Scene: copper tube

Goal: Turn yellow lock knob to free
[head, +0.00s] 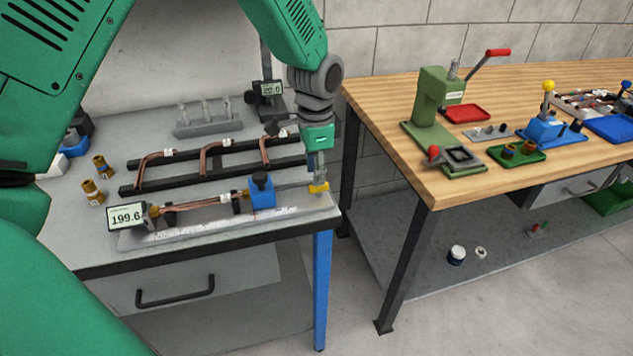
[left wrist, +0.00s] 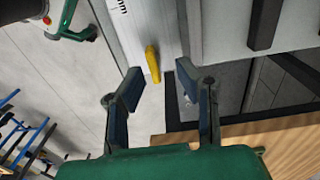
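The yellow lock knob (head: 319,187) sits at the right end of the grey measuring fixture (head: 165,237), near the front right corner of the grey bench. In the left wrist view the knob (left wrist: 152,64) is a long yellow bar, just beyond the fingertips and roughly between their lines. My left gripper (head: 318,174) points down over the knob in the head view. In the left wrist view its two fingers (left wrist: 159,84) are apart with nothing between them. I cannot tell whether a fingertip touches the knob. My right gripper is not in view.
A blue block with a black knob (head: 262,191) stands left of the yellow knob, beside a copper tube (head: 190,204) and a display reading 199.6 (head: 127,217). A black rack with bent copper tubes (head: 210,160) lies behind. A wooden table (head: 390,100) stands right, across a gap.

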